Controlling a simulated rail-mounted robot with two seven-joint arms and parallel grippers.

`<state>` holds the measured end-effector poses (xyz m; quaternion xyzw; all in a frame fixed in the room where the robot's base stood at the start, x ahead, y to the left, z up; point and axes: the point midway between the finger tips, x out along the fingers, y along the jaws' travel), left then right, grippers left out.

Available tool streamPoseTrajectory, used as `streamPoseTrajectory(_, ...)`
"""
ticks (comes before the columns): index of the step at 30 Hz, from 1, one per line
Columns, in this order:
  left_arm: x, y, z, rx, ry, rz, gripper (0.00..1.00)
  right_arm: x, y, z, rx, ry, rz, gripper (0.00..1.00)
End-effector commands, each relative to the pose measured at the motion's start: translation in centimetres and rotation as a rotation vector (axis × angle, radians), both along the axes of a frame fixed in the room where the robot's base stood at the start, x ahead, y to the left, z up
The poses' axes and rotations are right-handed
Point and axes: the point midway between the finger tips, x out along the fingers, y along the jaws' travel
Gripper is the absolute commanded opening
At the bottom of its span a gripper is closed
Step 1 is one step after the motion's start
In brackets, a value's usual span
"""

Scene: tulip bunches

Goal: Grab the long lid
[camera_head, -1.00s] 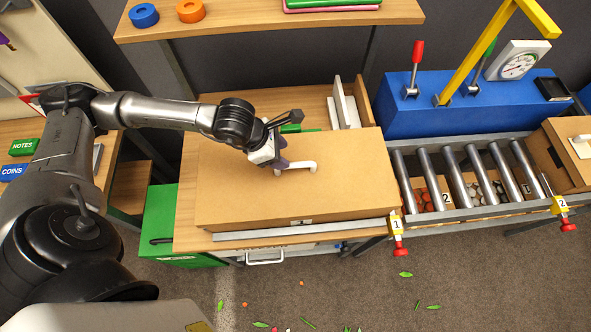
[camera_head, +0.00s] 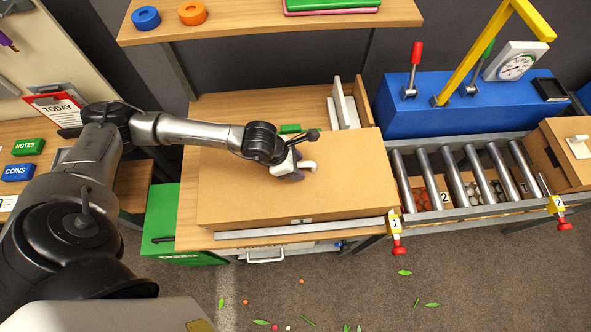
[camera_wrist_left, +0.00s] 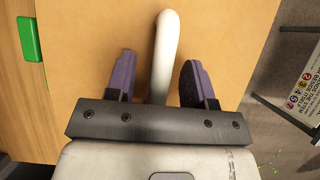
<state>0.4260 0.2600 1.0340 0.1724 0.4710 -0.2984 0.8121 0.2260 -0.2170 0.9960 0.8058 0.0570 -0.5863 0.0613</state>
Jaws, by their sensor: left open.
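The long lid (camera_head: 345,190) is a wide tan board lying flat on the wooden table, with a white bar handle (camera_head: 308,165) on its top. In the left wrist view the lid (camera_wrist_left: 235,30) fills most of the picture, and the handle (camera_wrist_left: 165,50) rises between my fingers. My left gripper (camera_head: 295,173) is at the handle, and it also shows in the left wrist view (camera_wrist_left: 157,78). Its purple fingers are open, one on each side of the handle, with gaps visible. Part of the handle is hidden behind the gripper in the head view. My right gripper is not in view.
A roller conveyor (camera_head: 470,175) adjoins the lid's right side, with a second box lid (camera_head: 565,150) beyond it. A blue machine (camera_head: 430,115) stands behind the rollers. A shelf (camera_head: 260,22) hangs above the table. A green bin (camera_head: 165,215) is at left.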

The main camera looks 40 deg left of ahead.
Motion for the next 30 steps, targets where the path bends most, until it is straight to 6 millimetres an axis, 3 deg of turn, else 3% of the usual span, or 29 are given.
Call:
streamPoseTrajectory(4, 0.02, 0.01, 0.01, 0.0, 0.0, 0.0, 0.49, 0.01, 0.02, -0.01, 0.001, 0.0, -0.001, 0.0)
streamPoseTrajectory(19, 0.01, 0.03, 0.05, 0.001, -0.001, 0.0, 0.01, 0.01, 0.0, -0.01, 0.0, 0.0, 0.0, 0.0)
streamPoseTrajectory(30, 0.02, 0.02, 0.21, 0.0, -0.002, 0.0, 0.0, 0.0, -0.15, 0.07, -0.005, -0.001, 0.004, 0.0)
